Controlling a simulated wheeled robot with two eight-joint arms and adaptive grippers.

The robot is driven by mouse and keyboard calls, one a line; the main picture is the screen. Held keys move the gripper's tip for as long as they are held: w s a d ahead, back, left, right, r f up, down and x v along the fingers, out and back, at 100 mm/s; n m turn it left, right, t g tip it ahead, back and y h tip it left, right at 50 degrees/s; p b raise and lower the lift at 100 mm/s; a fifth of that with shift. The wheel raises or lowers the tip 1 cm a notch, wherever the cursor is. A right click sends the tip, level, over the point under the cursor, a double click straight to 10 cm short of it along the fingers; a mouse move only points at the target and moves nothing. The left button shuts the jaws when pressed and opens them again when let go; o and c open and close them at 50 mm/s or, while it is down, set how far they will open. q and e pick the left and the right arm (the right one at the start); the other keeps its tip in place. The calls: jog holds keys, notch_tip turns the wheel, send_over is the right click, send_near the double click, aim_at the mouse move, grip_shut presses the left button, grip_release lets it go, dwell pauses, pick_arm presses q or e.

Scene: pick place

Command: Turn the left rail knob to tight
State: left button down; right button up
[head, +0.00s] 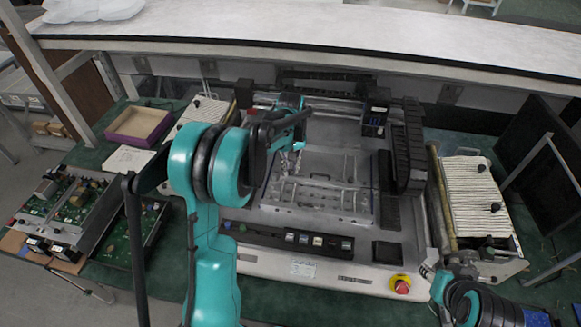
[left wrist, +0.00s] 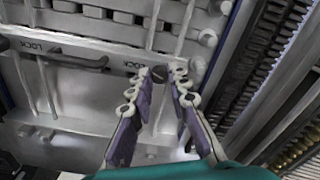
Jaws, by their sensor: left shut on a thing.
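My left gripper (head: 290,163) reaches down over the left part of the grey fixture plate (head: 335,207) in the machine. In the left wrist view its two purple-backed fingers (left wrist: 171,78) are closed in on a small grey rail knob (left wrist: 178,71), mostly hidden between the fingertips. The knob's turn position cannot be read. LOCK lettering shows on the plate (left wrist: 75,80) beside it. My right gripper (head: 430,270) is at the machine's front right corner, away from the plate; its finger opening is too small to tell.
A dark cable chain (head: 408,150) and a gantry head (head: 376,112) stand right of and behind the plate. A button row (head: 290,238) and red stop button (head: 401,285) line the front. Circuit boards (head: 75,200) lie at left; a ribbed white panel (head: 470,195) is at right.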

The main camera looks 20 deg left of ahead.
pick_arm(q)
jog(key=m, duration=0.4)
jog(key=shift+m, duration=0.3)
jog(key=m, duration=1.4)
jog(key=shift+m, duration=0.7)
jog(key=c, duration=1.4)
grip_release()
